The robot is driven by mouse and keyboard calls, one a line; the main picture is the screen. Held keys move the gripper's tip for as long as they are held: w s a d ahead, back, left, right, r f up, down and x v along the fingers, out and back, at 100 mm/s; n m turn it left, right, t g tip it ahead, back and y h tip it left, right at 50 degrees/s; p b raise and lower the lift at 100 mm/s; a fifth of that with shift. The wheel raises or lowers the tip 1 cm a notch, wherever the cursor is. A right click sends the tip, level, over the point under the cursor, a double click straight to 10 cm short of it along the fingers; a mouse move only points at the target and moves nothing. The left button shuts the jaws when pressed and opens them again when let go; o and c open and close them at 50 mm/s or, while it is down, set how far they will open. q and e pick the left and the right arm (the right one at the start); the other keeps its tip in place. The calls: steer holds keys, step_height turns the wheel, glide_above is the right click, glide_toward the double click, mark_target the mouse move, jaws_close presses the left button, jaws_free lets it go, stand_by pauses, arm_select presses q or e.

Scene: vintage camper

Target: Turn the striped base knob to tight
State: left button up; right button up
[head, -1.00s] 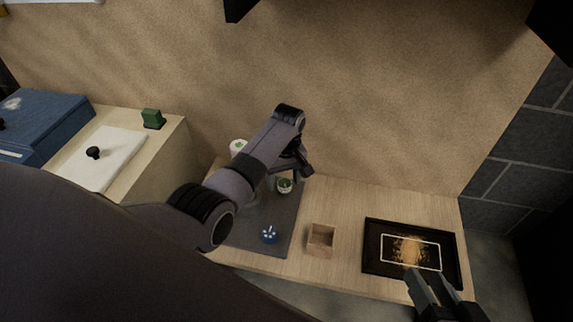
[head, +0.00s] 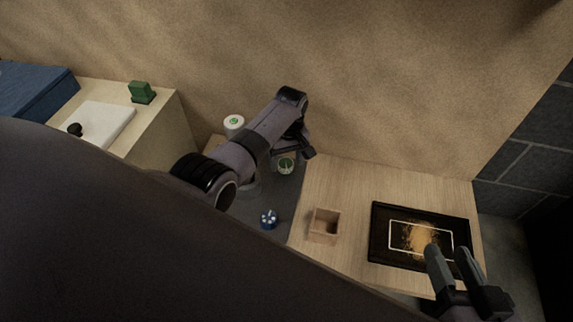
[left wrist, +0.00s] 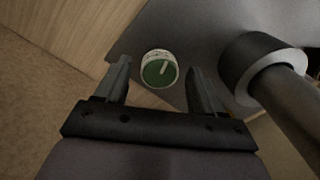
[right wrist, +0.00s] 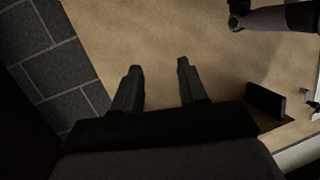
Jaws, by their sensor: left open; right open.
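A round knob with a green top, one pale pointer line and a pale marked base (head: 286,165) stands on the dark grey panel (head: 287,197). In the left wrist view this green knob (left wrist: 159,70) shows between and beyond my open left fingers, apart from both. My left gripper (head: 291,148) is partly hidden by its own arm in the head view. A blue knob with white marks (head: 269,219) stands nearer on the panel. I cannot read any label for tight. My right gripper (head: 448,251) is open and empty over the black tray's near right part.
A wooden open box (head: 324,226) stands right of the panel. A white cylinder with a green-marked top (head: 234,122) stands behind my left arm. A grey post (left wrist: 251,68) is close right of my left gripper.

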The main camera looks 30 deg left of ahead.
arm_select(q)
steer(key=shift+f, duration=0.45)
arm_select(e)
steer(key=shift+d, duration=0.15)
steer(key=shift+r, duration=0.1)
arm_select(q)
steer(key=c, duration=1.1)
steer(key=shift+o, duration=0.2)
steer(key=shift+r+m+p, duration=0.2)
steer(key=shift+m+p, duration=0.1)
steer(key=shift+p, duration=0.05)
steer(key=shift+m+p, duration=0.35)
steer(key=shift+m, duration=0.05)
steer(key=shift+f+m+p, duration=0.15)
steer(key=shift+m+p, duration=0.2)
steer(key=shift+m, duration=0.55)
arm_select(e)
steer(key=shift+w+a+m+g, duration=0.2)
steer(key=shift+a+m+g, duration=0.15)
steer(key=shift+a, duration=0.35)
arm_select(q)
steer(key=o, duration=1.1)
steer(key=shift+c, duration=0.2)
